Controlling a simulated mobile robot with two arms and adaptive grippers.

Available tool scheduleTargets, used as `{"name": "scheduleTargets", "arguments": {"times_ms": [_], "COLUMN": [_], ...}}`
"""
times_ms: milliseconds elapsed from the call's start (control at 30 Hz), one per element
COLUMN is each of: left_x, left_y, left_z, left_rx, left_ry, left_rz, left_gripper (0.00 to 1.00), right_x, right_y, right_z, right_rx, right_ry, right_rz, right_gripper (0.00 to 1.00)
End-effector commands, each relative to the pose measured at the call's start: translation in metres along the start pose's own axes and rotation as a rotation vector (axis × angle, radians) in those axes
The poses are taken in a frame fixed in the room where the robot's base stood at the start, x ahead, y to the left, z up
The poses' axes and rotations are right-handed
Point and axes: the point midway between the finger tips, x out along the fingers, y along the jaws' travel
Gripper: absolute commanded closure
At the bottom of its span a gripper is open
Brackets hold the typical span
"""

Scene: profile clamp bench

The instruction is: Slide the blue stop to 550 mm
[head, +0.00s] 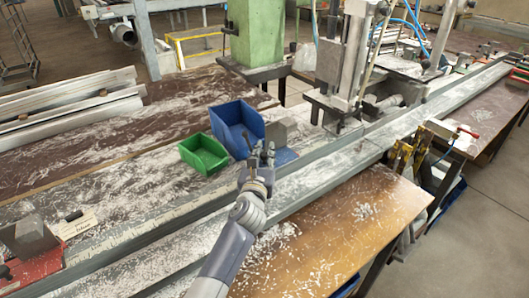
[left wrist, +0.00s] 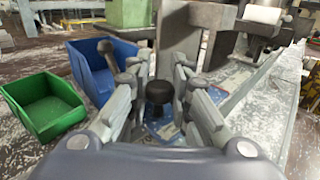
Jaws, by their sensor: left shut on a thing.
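The blue stop (head: 286,156) sits on the long grey rail (head: 330,150), right of the blue bin; it has a blue base and an upright grey block (head: 281,133). In the left wrist view its grey block (left wrist: 180,50) stands behind a black knob (left wrist: 160,91), with part of the blue base (left wrist: 163,130) below. My left gripper (head: 262,152) reaches over the rail to the near left side of the stop. Its fingers (left wrist: 160,95) are closed on the black knob. The scale (head: 135,232) along the rail is too small to read. My right gripper is out of view.
A green bin (head: 204,153) and a blue bin (head: 236,124) stand behind the rail, close to my left gripper. A red stop (head: 38,262) with a grey block sits at the rail's left. A machine (head: 345,65) and yellow clamps (head: 402,158) stand to the right.

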Motion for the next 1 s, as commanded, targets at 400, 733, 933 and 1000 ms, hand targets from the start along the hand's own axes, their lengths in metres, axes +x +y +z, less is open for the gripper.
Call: {"name": "scheduleTargets", "arguments": {"times_ms": [400, 733, 933, 1000], "left_x": [-0.001, -0.001, -0.016, -0.026], "left_y": [-0.002, -0.001, -0.001, -0.001], "left_z": [-0.003, -0.002, -0.002, -0.003], "left_rx": [-0.001, 0.000, 0.001, 0.000], "left_ry": [0.005, 0.003, 0.003, 0.004], "left_rz": [-0.004, -0.002, -0.001, -0.002], "left_gripper": [0.61, 0.61, 0.61, 0.61], "right_x": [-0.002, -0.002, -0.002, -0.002], "right_y": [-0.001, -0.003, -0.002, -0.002], "right_z": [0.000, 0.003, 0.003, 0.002], "right_rx": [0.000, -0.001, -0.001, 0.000], "right_ry": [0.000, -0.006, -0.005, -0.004], "right_rz": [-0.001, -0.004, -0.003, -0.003], "right_gripper": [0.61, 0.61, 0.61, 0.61]}}
